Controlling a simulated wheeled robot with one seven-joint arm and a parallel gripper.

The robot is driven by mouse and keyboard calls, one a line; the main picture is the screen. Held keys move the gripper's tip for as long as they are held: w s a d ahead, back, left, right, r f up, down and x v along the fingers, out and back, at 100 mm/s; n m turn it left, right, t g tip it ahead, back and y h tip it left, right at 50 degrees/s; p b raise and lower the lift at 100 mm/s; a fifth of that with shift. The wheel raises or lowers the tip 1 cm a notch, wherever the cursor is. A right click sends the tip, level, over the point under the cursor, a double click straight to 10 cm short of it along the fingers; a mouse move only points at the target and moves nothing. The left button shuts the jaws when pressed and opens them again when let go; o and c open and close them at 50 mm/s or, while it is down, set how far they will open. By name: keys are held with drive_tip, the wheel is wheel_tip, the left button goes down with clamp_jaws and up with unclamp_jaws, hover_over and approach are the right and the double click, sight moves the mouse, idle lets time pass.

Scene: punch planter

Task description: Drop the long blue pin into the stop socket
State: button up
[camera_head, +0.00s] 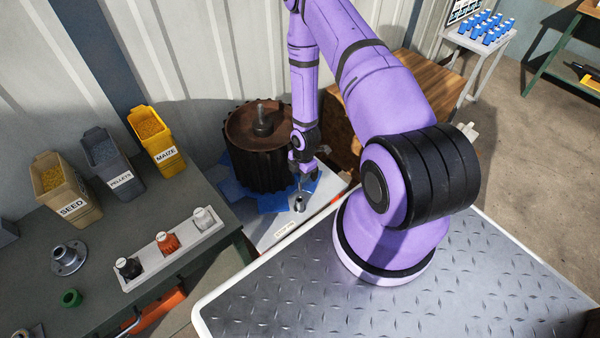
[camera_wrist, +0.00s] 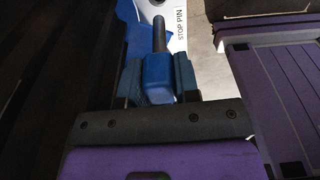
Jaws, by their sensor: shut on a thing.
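My gripper (camera_wrist: 158,82) is shut on the long blue pin (camera_wrist: 159,74). In the wrist view its blue block head sits between the fingers, and its dark round shaft points away from the gripper toward a white surface. A label reading "STOP PIN" (camera_wrist: 180,24) lies beside the shaft. In the head view my gripper (camera_head: 302,178) is close above a small metal socket (camera_head: 299,204) on the light plate. The pin is too small and covered to make out there. I cannot tell whether the shaft tip is over the socket or touches it.
A dark ribbed drum (camera_head: 258,150) on a blue base stands left of my gripper. A white label (camera_head: 286,229) lies before the socket. The green bench (camera_head: 200,270) at left holds bins and a tray of knobs. Several blue items stand on a far stand (camera_head: 474,40).

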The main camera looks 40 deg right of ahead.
drive_tip(key=shift+f, duration=2.35)
wheel_tip(320, 180, down, 8)
idle(3.5)
drive_tip(key=o, duration=1)
drive_tip(key=shift+r, duration=0.1)
drive_tip(key=r, duration=0.3)
drive_tip(key=d+r, duration=0.1)
drive_tip(key=r, duration=0.6)
drive_tip(key=shift+d+r, duration=0.15)
drive_tip(key=shift+r, duration=0.1)
